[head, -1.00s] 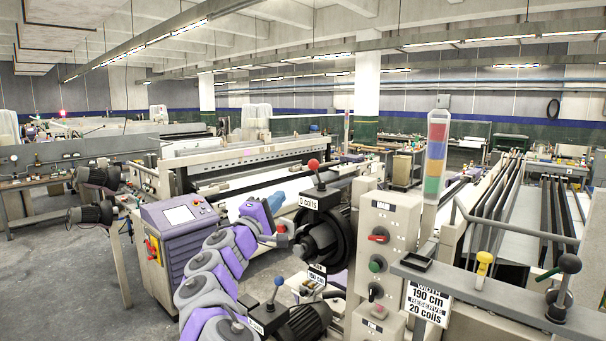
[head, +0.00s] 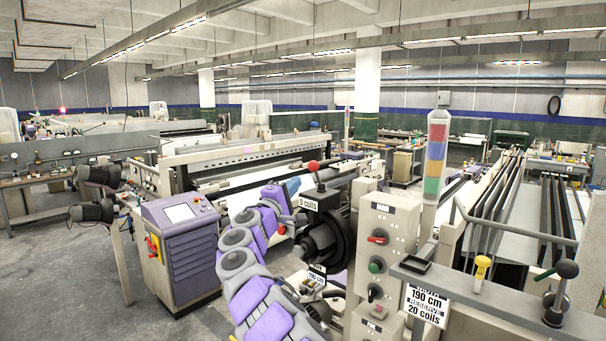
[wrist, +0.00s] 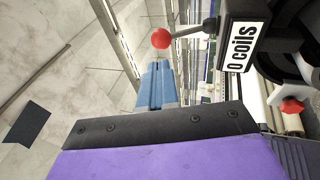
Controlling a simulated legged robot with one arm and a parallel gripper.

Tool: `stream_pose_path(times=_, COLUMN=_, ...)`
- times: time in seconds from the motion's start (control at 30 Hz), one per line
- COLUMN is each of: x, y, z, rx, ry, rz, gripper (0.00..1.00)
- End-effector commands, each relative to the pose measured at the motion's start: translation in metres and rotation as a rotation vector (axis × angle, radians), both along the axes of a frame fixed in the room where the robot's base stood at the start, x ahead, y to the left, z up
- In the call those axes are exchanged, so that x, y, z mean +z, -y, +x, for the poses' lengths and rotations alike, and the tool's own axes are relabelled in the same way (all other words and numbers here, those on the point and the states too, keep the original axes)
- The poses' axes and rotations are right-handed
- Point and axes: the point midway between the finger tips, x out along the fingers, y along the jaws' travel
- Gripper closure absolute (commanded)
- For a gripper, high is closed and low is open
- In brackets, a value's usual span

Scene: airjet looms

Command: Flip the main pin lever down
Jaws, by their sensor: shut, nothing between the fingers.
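A lever with a red ball knob (head: 313,166) stands up from a black box (head: 322,199) labelled "0 coils". It leans slightly left. No label shows which lever is the main pin lever. In the wrist view the red ball (wrist: 161,38) is just beyond my blue fingertips, with its rod running right to the box (wrist: 243,46). My gripper (head: 293,184) is just left of the lever in the head view. Its blue fingers (wrist: 155,72) are together and empty. A clear gap to the ball cannot be judged exactly.
A switch panel (head: 380,222) with red, green and black knobs stands right of the lever. A purple control cabinet (head: 182,240) stands left. Grey floor is open at the lower left.

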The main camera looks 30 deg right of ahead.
Motion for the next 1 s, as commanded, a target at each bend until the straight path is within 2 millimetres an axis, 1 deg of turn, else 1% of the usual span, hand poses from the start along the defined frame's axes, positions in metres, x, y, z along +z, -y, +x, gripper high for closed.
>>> stream_pose_path(times=0.1, x=0.003, y=0.010, z=0.005, rx=0.000, ry=0.001, rz=0.006, gripper=1.00)
stream_pose_path(times=0.47, x=0.011, y=0.032, z=0.021, rx=-0.002, ry=-0.001, rz=0.004, gripper=1.00)
stream_pose_path(times=0.67, x=0.019, y=0.039, z=0.027, rx=0.000, ry=0.003, rz=0.002, gripper=1.00)
stream_pose_path(times=0.8, x=0.018, y=0.045, z=0.030, rx=-0.001, ry=0.002, rz=0.002, gripper=1.00)
stream_pose_path(times=1.0, x=0.018, y=0.047, z=0.030, rx=-0.002, ry=0.001, rz=0.001, gripper=1.00)
